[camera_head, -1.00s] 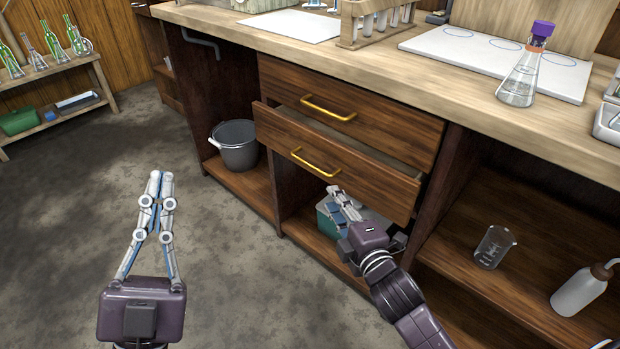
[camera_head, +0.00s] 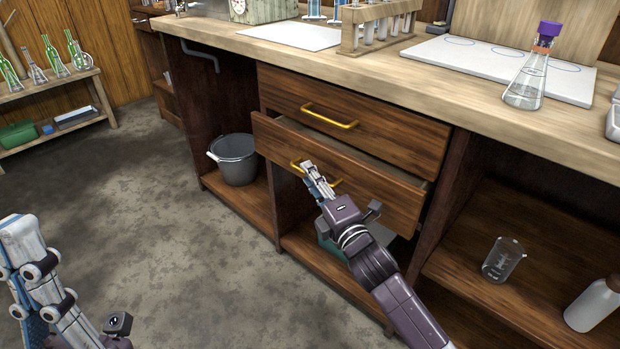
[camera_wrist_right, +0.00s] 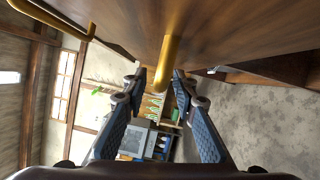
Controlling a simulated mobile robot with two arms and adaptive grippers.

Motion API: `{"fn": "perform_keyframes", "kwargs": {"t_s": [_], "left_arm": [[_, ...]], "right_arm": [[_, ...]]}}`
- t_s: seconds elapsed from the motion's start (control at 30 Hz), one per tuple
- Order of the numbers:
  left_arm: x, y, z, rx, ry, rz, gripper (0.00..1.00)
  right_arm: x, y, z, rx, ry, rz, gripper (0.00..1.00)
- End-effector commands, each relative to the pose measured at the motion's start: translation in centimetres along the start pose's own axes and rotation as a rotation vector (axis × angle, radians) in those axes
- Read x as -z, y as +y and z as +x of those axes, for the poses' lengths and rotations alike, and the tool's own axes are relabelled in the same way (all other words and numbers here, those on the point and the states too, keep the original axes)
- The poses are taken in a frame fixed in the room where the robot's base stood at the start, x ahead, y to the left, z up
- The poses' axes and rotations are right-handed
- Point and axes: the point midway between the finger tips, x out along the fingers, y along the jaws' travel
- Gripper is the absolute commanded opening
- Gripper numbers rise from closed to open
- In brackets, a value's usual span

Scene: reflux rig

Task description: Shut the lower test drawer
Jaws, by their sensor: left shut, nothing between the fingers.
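The lower test drawer (camera_head: 375,188) is a brown wooden front with a yellow handle (camera_head: 335,182). It stands part way out below the upper drawer, with a dark gap along its top. My right gripper (camera_head: 309,171) is at its handle in the head view. In the right wrist view the handle (camera_wrist_right: 168,50) reaches between the apart fingertips (camera_wrist_right: 160,76); whether they press on it cannot be told. My left gripper (camera_head: 15,228) is shut and empty at the lower left, well away from the drawer.
The upper drawer (camera_head: 375,120) is shut. A grey bucket (camera_head: 237,160) stands on the low shelf to the left. A beaker (camera_head: 503,260) and a white bottle (camera_head: 592,305) stand on the right shelf. A capped flask (camera_head: 526,85) is on the bench. The floor in front is clear.

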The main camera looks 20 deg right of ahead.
Motion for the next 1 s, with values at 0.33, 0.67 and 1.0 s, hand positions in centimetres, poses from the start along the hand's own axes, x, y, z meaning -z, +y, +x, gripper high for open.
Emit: {"fn": "perform_keyframes", "kwargs": {"t_s": [0.33,0.67,1.0], "left_arm": [[1.18,0.1,-0.16,-0.001,0.052,-0.003,0.0],[1.13,0.11,-0.17,-0.001,0.05,-0.003,0.0],[1.1,0.11,-0.18,-0.001,0.049,-0.003,0.0]], "right_arm": [[0.02,0.01,0.77,0.001,0.0,0.002,0.26],[0.02,0.02,0.75,0.001,0.0,0.002,0.01],[0.02,-0.02,0.73,0.001,0.0,0.002,0.0]]}}
